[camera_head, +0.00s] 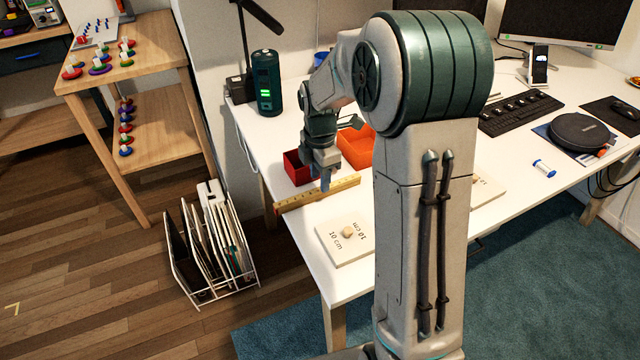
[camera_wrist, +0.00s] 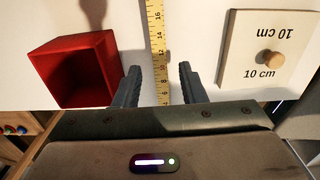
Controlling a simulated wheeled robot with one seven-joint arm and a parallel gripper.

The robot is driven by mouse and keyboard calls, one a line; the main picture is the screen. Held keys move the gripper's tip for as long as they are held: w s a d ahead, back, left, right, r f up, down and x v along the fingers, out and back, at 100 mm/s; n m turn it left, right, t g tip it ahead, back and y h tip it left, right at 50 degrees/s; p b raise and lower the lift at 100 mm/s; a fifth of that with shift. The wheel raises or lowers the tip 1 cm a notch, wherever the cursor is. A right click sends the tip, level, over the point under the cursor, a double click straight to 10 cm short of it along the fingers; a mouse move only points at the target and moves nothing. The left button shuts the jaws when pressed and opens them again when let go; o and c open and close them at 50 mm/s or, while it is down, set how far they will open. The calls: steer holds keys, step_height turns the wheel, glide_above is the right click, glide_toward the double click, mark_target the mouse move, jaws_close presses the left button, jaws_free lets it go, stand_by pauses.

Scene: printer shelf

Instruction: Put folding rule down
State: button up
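The yellow folding rule (camera_head: 318,194) appears to lie flat on the white desk near its left edge, with one end at that edge. My gripper (camera_head: 325,184) points down over its middle. In the wrist view the rule (camera_wrist: 156,45) runs between my two fingers (camera_wrist: 160,84), with a clear gap on each side. The gripper is open and holds nothing. The part of the rule under the gripper body is hidden.
A red box (camera_head: 298,168) and an orange tray (camera_head: 357,148) stand behind the rule. A white board with a knob (camera_head: 334,240), marked 10 cm, lies in front. A green cylinder (camera_head: 266,82) stands at the back left. A file rack (camera_head: 212,245) is on the floor.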

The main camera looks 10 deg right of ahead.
step_height(320, 180, up, 8)
steer(key=s+r+m+t, duration=0.1)
steer(key=s+m+t, duration=0.1)
steer(key=s+m, duration=1.8)
steer(key=s, duration=0.2)
steer(key=shift+s+a+m+p, duration=0.15)
steer(key=shift+s+m+p, duration=0.15)
steer(key=shift+s+p, duration=0.1)
steer(key=shift+w, duration=0.1)
